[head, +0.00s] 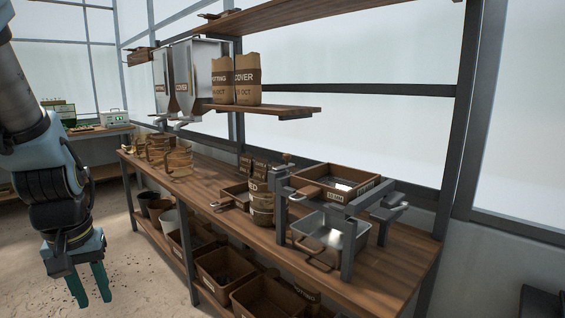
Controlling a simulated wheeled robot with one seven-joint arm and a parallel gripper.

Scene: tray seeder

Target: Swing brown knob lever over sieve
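My gripper (90,290) hangs at the lower left over the floor, fingers pointing down with a gap between them and nothing in it. It is well apart from the bench items. A grey metal stand (348,250) is on the right end of the bench. A small brown knob (287,157) shows at the stand's upper left; I cannot tell for sure that it is the lever's. A metal pan (328,238) with a brown handle sits within the stand.
The wooden bench (205,180) runs along the window. Brown pots (175,160) and a labelled sack (262,205) stand on it. Hoppers (185,85) and two bags (246,80) are above. Floor left of the bench is open.

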